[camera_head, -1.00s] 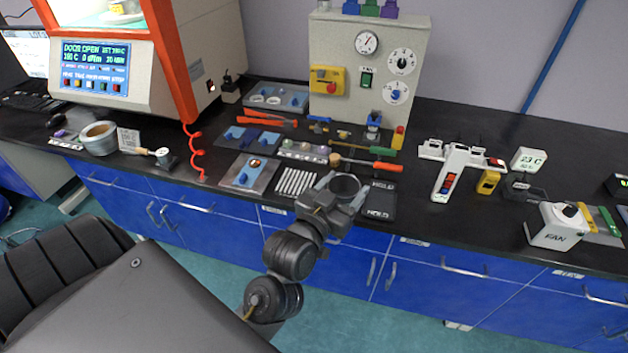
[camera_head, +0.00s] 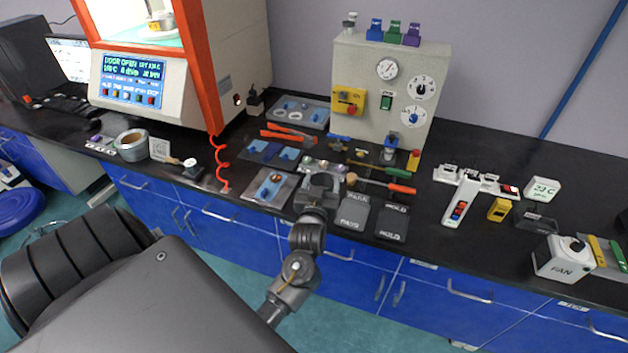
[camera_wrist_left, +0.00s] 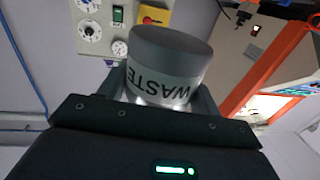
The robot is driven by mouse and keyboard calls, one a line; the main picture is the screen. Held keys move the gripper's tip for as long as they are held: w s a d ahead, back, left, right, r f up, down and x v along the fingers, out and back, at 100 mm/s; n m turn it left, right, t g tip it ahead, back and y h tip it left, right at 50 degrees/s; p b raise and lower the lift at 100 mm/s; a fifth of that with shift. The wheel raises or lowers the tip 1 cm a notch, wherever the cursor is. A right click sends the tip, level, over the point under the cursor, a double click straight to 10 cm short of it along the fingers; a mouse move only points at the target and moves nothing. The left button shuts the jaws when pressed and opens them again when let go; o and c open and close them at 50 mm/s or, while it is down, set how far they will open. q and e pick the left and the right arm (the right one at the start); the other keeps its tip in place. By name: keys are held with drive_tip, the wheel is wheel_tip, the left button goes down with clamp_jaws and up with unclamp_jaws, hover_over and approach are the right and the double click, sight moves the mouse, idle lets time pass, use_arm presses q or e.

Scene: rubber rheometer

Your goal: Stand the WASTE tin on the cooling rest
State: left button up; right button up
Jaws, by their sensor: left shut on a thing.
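The WASTE tin (camera_wrist_left: 165,65) is a dark grey cylinder with a pale label, whose lettering looks upside down in the left wrist view. In the head view its dark round end (camera_head: 322,181) shows between the jaws. My left gripper (camera_head: 319,190) is shut on the tin and holds it over the front part of the bench, just left of the PASS pad (camera_head: 354,213). The jaws also show around the tin's sides in the left wrist view (camera_wrist_left: 163,103). The striped pale rack, possibly the cooling rest, is hidden behind my gripper. My right gripper is out of view.
The HOLD pad (camera_head: 392,223) lies right of PASS. A grey tray with a blue piece (camera_head: 269,188) lies left of the gripper. Bare black bench lies right of HOLD.

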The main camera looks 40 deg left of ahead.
sight(315, 181)
use_arm(q)
drive_tip(key=w+a+f+b, duration=0.1)
drive_tip(key=a+f+b, duration=0.1)
drive_tip(key=w+a+f+b, duration=0.2)
drive_tip(key=b, duration=0.1)
drive_tip(key=w+a+f+b, duration=0.1)
drive_tip(key=a+f+b, duration=0.1)
drive_tip(key=b, duration=0.1)
drive_tip(key=shift+w+a+f, duration=0.1)
drive_tip(key=shift+w+f, duration=0.25)
drive_tip(key=shift+f, duration=0.05)
drive_tip(key=shift+w+a, duration=0.15)
drive_tip(key=shift+a, duration=0.05)
drive_tip(key=f+b, duration=0.4)
drive_tip(key=b, duration=0.1)
drive_tip(key=shift+w+a+f, duration=0.15)
drive_tip(key=shift+w+a, duration=0.05)
drive_tip(key=shift+a, duration=0.15)
drive_tip(key=o, duration=1)
